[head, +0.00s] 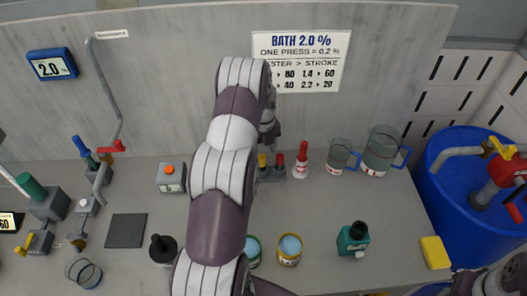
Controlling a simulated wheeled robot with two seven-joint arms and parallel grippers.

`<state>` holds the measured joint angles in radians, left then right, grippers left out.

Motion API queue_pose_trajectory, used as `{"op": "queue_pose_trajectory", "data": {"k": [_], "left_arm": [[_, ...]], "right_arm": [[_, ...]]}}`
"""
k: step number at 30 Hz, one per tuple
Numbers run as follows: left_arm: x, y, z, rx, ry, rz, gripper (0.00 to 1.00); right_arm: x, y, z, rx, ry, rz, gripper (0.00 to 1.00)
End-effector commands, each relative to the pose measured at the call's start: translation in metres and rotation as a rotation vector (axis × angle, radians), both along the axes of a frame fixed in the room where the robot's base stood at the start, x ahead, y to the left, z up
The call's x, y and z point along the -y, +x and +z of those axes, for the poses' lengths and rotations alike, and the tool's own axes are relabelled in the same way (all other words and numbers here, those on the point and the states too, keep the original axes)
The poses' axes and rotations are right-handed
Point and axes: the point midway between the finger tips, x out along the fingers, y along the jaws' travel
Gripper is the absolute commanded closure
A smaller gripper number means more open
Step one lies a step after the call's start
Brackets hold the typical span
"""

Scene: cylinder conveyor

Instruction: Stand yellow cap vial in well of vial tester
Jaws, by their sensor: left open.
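A small yellow cap (262,160), which looks like the yellow cap vial, stands in a low grey holder (272,179) beside a red-capped one. Its lower part is partly hidden by my arm. My left gripper (270,135) is open, just above and behind the yellow cap, and mostly hidden by my own forearm. I cannot tell if it touches the cap. A grey box (171,187) with an orange button and small display stands left of my arm and may be the vial tester; I cannot make out a well.
A red-and-white bottle (302,160) and two glass jugs (382,152) stand right of the holder. A green bottle (353,238), yellow block (435,252) and blue-topped can (289,249) are nearer. A dark pad (126,231) lies left. The bench centre-right is clear.

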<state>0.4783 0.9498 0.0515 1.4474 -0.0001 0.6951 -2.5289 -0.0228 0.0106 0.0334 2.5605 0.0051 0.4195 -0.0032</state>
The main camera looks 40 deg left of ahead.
Motion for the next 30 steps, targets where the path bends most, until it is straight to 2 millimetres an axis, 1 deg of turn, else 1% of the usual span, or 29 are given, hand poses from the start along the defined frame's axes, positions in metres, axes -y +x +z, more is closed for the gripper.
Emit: {"op": "queue_pose_trajectory", "data": {"k": [1,3,6,9,13,20,21,23,24,25,27,28,29,30], "left_arm": [[0.001,-0.001,-0.009,-0.005,-0.002,0.000,0.44],[0.000,-0.001,-0.025,-0.003,-0.002,0.000,0.44],[0.000,0.000,-0.044,-0.001,0.000,0.001,0.44],[0.000,0.000,-0.057,0.000,0.000,0.001,0.44],[0.000,0.000,-0.066,0.002,0.001,0.001,0.44],[0.000,0.001,-0.067,0.003,0.001,0.001,0.44],[0.000,0.001,-0.067,0.003,0.001,0.001,0.57],[0.000,0.001,-0.067,0.002,0.001,0.001,0.76],[0.000,0.001,-0.067,0.002,0.001,0.001,0.89],[0.000,0.000,-0.067,0.002,0.001,0.001,0.99],[0.000,0.000,-0.067,0.002,0.001,0.001,1.00],[0.000,0.000,-0.067,0.002,0.001,0.001,0.83],[0.000,0.000,-0.067,0.002,0.001,0.001,0.93],[0.000,0.000,-0.067,0.002,0.001,0.001,1.00]], "right_arm": [[0.000,0.000,0.009,0.000,0.000,0.000,0.57],[0.000,0.000,0.014,0.000,0.000,0.000,0.57],[0.000,0.000,0.020,0.001,0.000,0.000,0.57],[0.000,0.000,0.023,0.001,0.000,0.000,0.57],[0.000,0.000,0.024,0.001,0.000,0.000,0.57],[0.000,0.000,0.023,0.001,0.000,0.000,0.57],[0.000,0.000,0.023,0.001,0.000,0.000,0.57],[0.000,0.000,0.023,0.001,0.000,0.000,0.57],[0.000,0.000,0.023,0.001,0.000,0.000,0.57],[0.000,0.000,0.023,0.001,0.000,0.000,0.57],[0.000,0.000,0.023,0.001,0.000,0.000,0.57],[0.000,0.000,0.023,0.001,0.000,0.000,0.57],[0.000,0.000,0.023,0.001,0.000,0.000,0.57],[0.000,0.000,0.023,0.001,0.000,0.000,0.57]]}}
